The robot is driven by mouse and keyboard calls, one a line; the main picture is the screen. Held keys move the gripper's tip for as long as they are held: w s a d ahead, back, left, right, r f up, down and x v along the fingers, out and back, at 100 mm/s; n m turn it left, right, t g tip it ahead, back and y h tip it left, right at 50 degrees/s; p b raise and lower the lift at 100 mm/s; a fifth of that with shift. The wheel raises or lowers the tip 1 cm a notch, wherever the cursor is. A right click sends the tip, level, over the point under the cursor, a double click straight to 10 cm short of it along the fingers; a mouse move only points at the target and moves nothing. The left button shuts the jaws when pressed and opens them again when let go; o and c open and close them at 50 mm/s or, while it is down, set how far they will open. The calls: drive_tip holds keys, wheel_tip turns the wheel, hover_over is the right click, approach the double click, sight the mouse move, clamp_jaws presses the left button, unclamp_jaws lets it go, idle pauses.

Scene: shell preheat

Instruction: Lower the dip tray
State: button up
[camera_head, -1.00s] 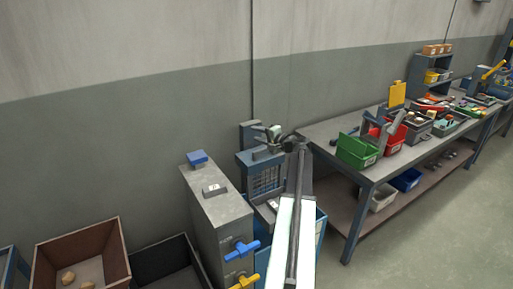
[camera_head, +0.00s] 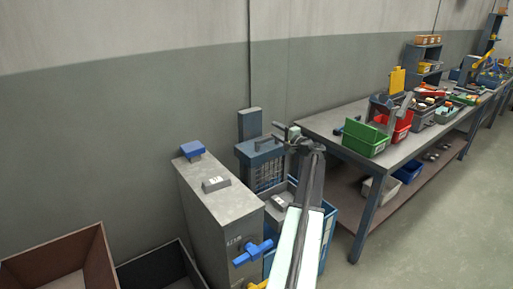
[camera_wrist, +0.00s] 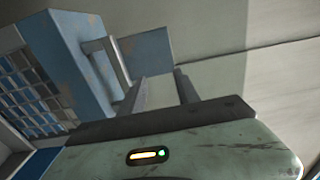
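The dip tray appears to be the blue-grey part with a grid front (camera_head: 266,172), standing against a grey upright post behind the grey cabinet. In the wrist view its blue body (camera_wrist: 72,55) and grid face are at left, with a grey bar handle (camera_wrist: 106,66) on its side. My gripper (camera_head: 278,134) is beside the top of this part, at its right. In the wrist view my gripper's two dark fingers (camera_wrist: 158,88) stand apart, with a pale strip showing between them. The handle lies left of the fingers, outside them. I cannot tell whether anything touches.
A grey cabinet (camera_head: 222,213) with a blue button box and a blue valve handle (camera_head: 253,252) stands at left. A blue tub (camera_head: 325,238) is below my arm. A workbench (camera_head: 330,124) with bins is at right. Open boxes (camera_head: 62,262) are at lower left.

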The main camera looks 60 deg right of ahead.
sight(264, 145)
drive_tip(key=f+b, duration=0.1)
drive_tip(key=f, duration=0.1)
drive_tip(key=f+b, duration=0.4)
drive_tip(key=f, duration=0.1)
drive_tip(key=shift+w+a, duration=0.1)
drive_tip(key=shift+w, duration=0.25)
drive_tip(key=shift+w+r, duration=0.15)
drive_tip(key=shift+w, duration=0.15)
drive_tip(key=x, duration=0.7)
drive_tip(key=shift+w, duration=0.25)
clamp_jaws()
